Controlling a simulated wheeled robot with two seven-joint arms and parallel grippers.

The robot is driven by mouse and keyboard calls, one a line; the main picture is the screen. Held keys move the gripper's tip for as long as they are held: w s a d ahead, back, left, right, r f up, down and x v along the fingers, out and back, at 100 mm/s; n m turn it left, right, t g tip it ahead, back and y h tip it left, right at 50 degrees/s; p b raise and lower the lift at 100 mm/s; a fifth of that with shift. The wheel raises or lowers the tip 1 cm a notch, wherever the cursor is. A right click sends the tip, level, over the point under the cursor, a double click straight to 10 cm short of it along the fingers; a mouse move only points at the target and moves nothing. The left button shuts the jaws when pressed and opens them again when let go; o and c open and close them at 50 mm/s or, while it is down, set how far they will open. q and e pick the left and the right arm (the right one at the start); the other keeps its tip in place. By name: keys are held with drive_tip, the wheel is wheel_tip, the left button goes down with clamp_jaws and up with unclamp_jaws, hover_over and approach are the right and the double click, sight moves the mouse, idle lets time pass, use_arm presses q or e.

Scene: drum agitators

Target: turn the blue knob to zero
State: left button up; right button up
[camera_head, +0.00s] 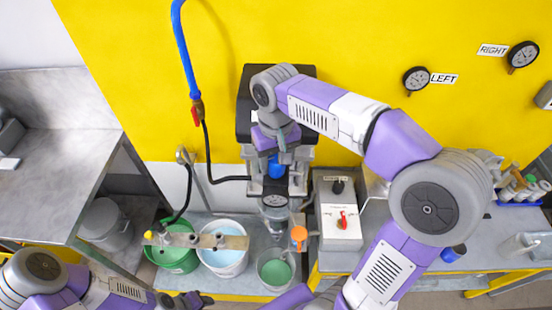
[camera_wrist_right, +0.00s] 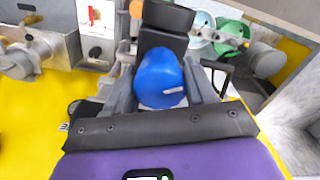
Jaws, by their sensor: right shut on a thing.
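The blue knob (camera_head: 276,168) sits on the front of the dark drive unit at the centre of the head view. In the right wrist view the blue knob (camera_wrist_right: 158,76) fills the space between the grey fingers, with a white mark on its lower right face. My right gripper (camera_head: 277,150) reaches it from above and is shut on it; the gripper (camera_wrist_right: 163,88) has one finger on each side. A small dial (camera_head: 274,201) is below the knob, its reading too small to tell. My left gripper (camera_head: 190,300) is low at the bottom edge, away from the knob, its jaws unclear.
Below the drive unit stand a green bucket (camera_head: 172,256), a white bucket (camera_head: 223,262) and a clear beaker (camera_head: 275,270) with green contents. A control box (camera_head: 342,222) with a red switch is to the right. Gauges labelled LEFT (camera_head: 416,79) and RIGHT (camera_head: 522,55) are on the yellow wall.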

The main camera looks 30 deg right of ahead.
sight(276, 157)
drive_tip(key=o, duration=1)
drive_tip(key=shift+o, duration=0.2)
drive_tip(key=shift+r, duration=3.85)
